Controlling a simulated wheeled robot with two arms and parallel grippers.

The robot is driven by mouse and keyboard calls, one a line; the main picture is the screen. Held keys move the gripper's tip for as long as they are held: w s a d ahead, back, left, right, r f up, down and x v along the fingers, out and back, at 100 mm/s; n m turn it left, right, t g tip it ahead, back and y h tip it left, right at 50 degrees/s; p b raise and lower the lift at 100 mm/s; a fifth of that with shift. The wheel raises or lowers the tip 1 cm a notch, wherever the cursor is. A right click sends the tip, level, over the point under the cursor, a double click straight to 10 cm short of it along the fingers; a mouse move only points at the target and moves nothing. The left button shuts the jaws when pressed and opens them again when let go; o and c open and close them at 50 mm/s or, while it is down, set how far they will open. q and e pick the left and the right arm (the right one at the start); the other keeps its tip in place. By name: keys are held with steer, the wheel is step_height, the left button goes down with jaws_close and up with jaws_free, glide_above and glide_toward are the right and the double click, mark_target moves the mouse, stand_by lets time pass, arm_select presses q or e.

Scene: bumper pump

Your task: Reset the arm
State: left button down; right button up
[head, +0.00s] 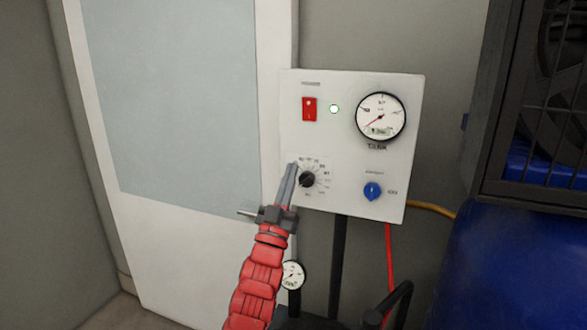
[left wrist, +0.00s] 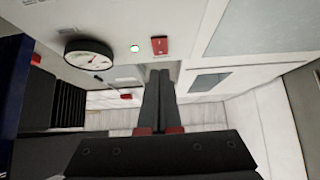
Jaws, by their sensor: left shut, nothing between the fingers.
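My left gripper (head: 288,182) reaches up in front of the white control panel (head: 340,135), its fingers shut with nothing between them. Its tips are just left of the black dial knob (head: 307,179); I cannot tell whether they touch it. In the left wrist view the shut fingers (left wrist: 158,85) point at the panel, below the red switch (left wrist: 159,45). The panel also bears the red switch (head: 309,109), a lit green lamp (head: 334,109), a round gauge (head: 381,117) and a blue knob (head: 372,191). My right gripper is not in view.
A white door (head: 180,120) stands left of the panel. A small gauge (head: 292,274) and a red hose (head: 389,270) sit below it. A blue tank (head: 520,265) and a black caged fan (head: 560,90) crowd the right side.

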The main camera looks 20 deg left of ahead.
arm_select(q)
steer(key=shift+w+f, duration=0.15)
steer(key=shift+w, duration=0.05)
steer(key=shift+s, duration=0.1)
